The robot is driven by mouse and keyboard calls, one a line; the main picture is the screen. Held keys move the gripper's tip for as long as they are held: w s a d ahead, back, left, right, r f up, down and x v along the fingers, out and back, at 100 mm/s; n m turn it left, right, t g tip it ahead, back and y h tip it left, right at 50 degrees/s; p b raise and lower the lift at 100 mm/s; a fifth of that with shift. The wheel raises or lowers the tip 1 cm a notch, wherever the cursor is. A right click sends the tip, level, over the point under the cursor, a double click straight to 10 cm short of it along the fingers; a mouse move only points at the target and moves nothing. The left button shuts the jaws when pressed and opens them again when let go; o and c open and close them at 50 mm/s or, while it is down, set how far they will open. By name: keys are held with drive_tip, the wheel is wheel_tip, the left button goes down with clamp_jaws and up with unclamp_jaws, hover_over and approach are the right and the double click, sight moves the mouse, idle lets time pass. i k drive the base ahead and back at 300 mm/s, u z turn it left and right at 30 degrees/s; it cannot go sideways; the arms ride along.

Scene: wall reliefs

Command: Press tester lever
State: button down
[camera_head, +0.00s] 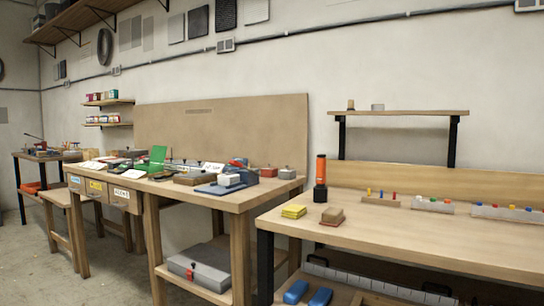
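My gripper is not in this head view. I cannot clearly make out a tester lever. On the middle workbench (225,200), a small blue device with a red part (238,163) stands near the right end, and it is too small to tell whether the red part is a lever. On the far left bench (40,157), a thin dark rod (33,136) sticks up at a slant among small items, and I cannot tell what it belongs to.
A stool (58,200) stands at left. A grey case (200,268) lies on the middle bench's lower shelf. Floor (40,275) shows clear at left.

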sight(235, 162)
drive_tip(key=z, duration=0.2)
drive_tip(key=i, duration=1.3)
drive_tip(key=u, duration=0.95)
